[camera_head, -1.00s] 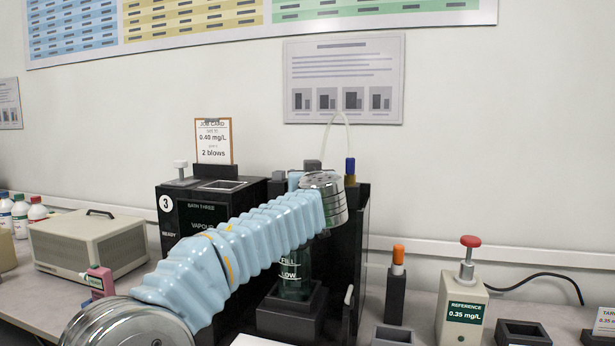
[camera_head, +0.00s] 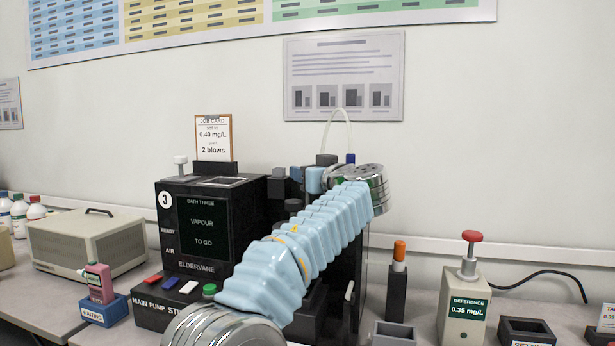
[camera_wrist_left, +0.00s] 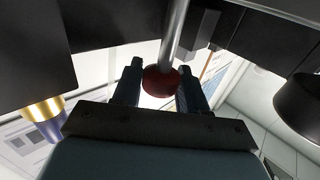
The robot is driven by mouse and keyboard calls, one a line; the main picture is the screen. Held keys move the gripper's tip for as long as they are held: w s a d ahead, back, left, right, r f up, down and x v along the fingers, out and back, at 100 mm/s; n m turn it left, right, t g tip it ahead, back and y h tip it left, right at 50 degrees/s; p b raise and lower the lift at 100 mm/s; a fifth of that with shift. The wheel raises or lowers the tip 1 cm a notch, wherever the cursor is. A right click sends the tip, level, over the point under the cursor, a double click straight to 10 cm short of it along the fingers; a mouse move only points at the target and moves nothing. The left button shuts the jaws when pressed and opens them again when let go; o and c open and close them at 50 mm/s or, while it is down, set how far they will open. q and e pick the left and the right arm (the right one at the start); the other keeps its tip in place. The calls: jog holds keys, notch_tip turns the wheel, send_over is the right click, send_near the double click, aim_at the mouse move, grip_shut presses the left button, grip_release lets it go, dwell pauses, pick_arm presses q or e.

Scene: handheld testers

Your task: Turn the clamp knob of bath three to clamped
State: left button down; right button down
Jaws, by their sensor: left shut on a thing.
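Bath three (camera_head: 245,205) is the black unit marked 3. Its dark screen (camera_head: 203,228) reads VAPOUR TO GO. My left arm reaches across its right part and hides much of it. My left gripper (camera_wrist_left: 163,77) is shut on a dark red round knob (camera_wrist_left: 160,81) at the end of a metal rod (camera_wrist_left: 173,35) in the left wrist view. The knob sits between the two dark fingers. In the head view the light blue hand is beside the top right of the bath, and the knob cannot be made out there. My right gripper is not in view.
A job card (camera_head: 214,138) stands on the bath. To the left are a beige box (camera_head: 88,248) and a pink bottle (camera_head: 99,284) in a blue holder. To the right are an orange-capped post (camera_head: 397,282) and the reference unit (camera_head: 465,305) with a red top.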

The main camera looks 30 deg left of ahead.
pick_arm(q)
jog(key=c, duration=0.7)
grip_release()
notch_tip(320, 180, up, 3)
jog(key=shift+f+p, duration=0.15)
jog(key=shift+p, duration=0.45)
jog(key=s+d+r, duration=0.2)
jog(key=s+r, duration=0.1)
jog(key=s, duration=0.1)
jog(key=s+d+r, duration=0.3)
jog(key=s+r, duration=0.1)
jog(key=s+d+r+b, duration=0.1)
jog(key=s+d+r, duration=0.1)
jog(key=s+r, duration=0.1)
jog(key=shift+s+d+r, duration=0.15)
jog(key=shift+s, duration=0.35)
